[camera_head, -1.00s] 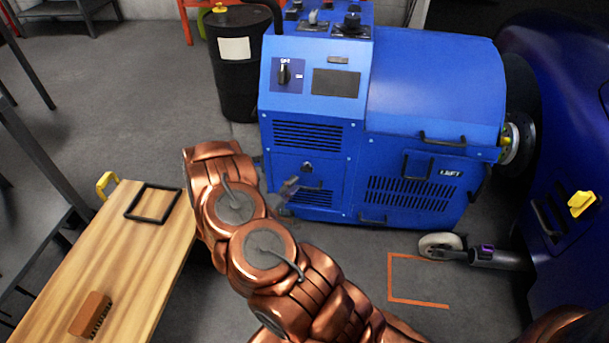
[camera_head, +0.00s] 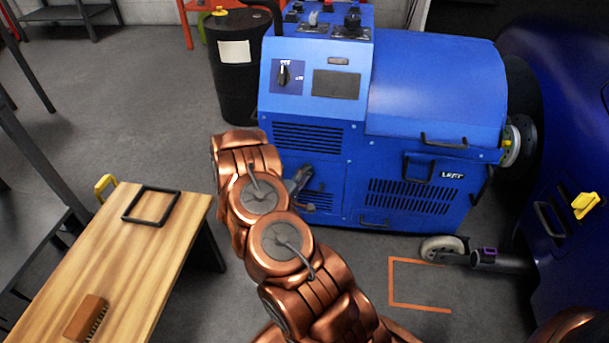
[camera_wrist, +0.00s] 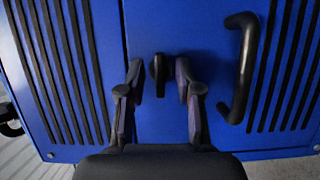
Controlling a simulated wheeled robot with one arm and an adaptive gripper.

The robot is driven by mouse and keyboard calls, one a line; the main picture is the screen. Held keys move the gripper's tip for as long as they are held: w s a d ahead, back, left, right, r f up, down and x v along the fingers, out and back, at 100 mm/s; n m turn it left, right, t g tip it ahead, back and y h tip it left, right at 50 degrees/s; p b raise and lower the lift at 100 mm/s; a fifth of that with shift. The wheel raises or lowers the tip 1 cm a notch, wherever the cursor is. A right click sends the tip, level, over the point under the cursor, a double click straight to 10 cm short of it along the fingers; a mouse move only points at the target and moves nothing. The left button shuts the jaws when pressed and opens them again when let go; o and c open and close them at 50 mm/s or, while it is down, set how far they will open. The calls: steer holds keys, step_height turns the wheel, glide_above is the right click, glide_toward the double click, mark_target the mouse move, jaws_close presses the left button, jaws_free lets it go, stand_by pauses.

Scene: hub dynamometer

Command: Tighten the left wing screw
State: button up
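A small dark wing screw (camera_wrist: 159,72) stands upright on the blue panel in the wrist view. My gripper (camera_wrist: 160,80) is open, with one finger on each side of the screw in the picture and a gap on both sides. I cannot tell how far in front of the screw the fingertips are. In the head view my gripper (camera_head: 301,182) is at the lower left front of the blue dynamometer (camera_head: 435,85). There the arm and gripper hide the screw.
In the head view a wooden table (camera_head: 140,240) with a brush (camera_head: 86,318) stands left. A black drum (camera_head: 236,75) stands behind. A dark blue car body (camera_head: 575,130) is at right.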

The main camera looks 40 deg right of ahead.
jaws_close()
